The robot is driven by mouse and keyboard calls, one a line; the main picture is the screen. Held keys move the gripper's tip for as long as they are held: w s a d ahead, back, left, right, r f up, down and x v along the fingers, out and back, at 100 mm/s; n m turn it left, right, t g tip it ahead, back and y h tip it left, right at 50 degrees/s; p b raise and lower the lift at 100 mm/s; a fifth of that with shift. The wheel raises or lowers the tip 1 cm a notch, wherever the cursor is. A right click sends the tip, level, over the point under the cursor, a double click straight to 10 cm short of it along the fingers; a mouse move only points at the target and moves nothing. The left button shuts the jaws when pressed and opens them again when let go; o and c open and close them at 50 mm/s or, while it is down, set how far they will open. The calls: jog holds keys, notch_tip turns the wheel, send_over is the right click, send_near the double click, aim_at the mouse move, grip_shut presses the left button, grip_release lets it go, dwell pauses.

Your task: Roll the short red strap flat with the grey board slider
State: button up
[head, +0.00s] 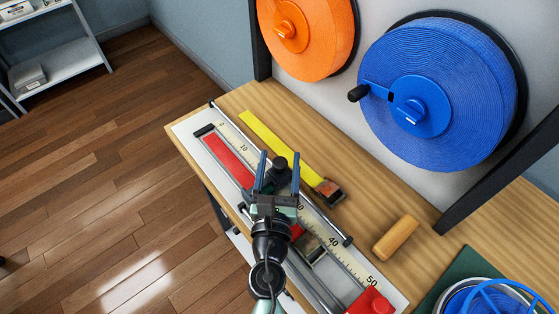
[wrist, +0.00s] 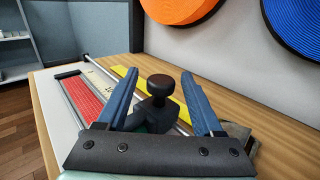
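The short red strap (head: 222,158) lies on a white measuring board (head: 186,130), along a numbered scale; it also shows in the wrist view (wrist: 85,98). A dark round knob (wrist: 159,84) on a dark base stands between my fingers in the wrist view; it appears to be the slider's handle. My gripper (head: 279,162) is open over the board, blue fingers on either side of the knob and apart from it; it shows large in the wrist view (wrist: 160,75). My gripper and arm hide the middle of the board and most of the slider.
A yellow strap (head: 268,143) with a metal end lies behind the board. A wooden block (head: 396,238) and a red block (head: 371,303) are at the right. Orange (head: 325,40) and blue (head: 450,95) reels hang on the wall. Floor is clear at left.

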jog(key=s+b, duration=0.1)
jog(key=s, duration=0.2)
jog(key=s+a+b, duration=0.1)
jog(key=s, duration=0.3)
jog(key=s+a+b, duration=0.1)
jog(key=s, duration=0.3)
jog(key=shift+s+f, duration=0.15)
jog(key=shift+s, duration=0.75)
